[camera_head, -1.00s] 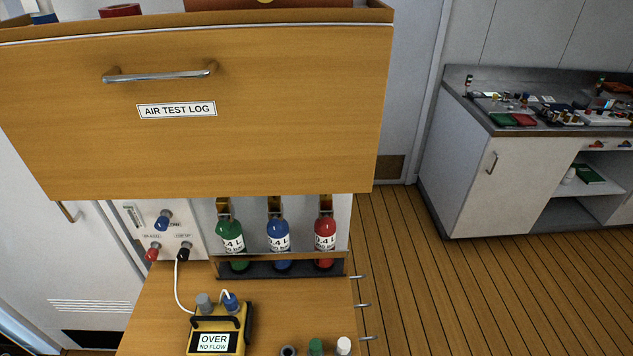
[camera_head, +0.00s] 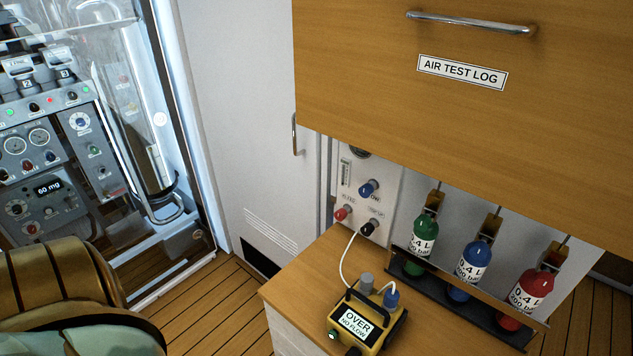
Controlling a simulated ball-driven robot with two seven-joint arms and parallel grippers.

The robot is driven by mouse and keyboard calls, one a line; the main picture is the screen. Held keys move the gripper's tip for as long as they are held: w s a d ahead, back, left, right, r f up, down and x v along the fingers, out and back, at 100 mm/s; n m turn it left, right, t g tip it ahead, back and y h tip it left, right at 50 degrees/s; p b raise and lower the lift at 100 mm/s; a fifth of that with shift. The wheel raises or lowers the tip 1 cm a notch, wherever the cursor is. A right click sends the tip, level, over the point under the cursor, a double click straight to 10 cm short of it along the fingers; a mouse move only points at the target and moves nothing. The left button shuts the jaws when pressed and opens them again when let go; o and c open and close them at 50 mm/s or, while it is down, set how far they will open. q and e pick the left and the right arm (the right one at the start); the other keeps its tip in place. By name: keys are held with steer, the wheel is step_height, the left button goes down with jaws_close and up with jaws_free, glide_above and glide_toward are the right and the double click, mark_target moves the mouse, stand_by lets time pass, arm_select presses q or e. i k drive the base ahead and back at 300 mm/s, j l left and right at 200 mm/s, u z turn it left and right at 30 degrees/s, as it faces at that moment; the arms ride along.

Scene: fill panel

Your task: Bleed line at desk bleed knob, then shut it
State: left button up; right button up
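A small white panel (camera_head: 388,175) is on the wall above the desk, under the big wooden drawer front. It carries a blue knob (camera_head: 369,188), a red knob (camera_head: 343,213) and a black fitting (camera_head: 369,227). Their small labels are too blurred to read surely, so I cannot tell which is the bleed knob. A white hose (camera_head: 345,262) runs from the black fitting down to a yellow meter (camera_head: 368,320) on the desk. The meter's screen reads "OVER NO FLOW". Neither of my grippers shows in the head view.
The drawer front (camera_head: 480,130) marked "AIR TEST LOG" overhangs the panel. Green (camera_head: 423,235), blue (camera_head: 474,263) and red (camera_head: 530,293) bottles stand in a rack right of it. A control console (camera_head: 45,150) with a clear door is at left. A brown rounded object (camera_head: 55,275) is lower left.

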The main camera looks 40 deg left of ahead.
mark_target(340, 215)
steer(key=j+u, duration=0.15)
steer(key=u, duration=0.9)
steer(key=k+j+z, duration=0.1)
steer(key=z, duration=0.4)
steer(key=j, duration=0.1)
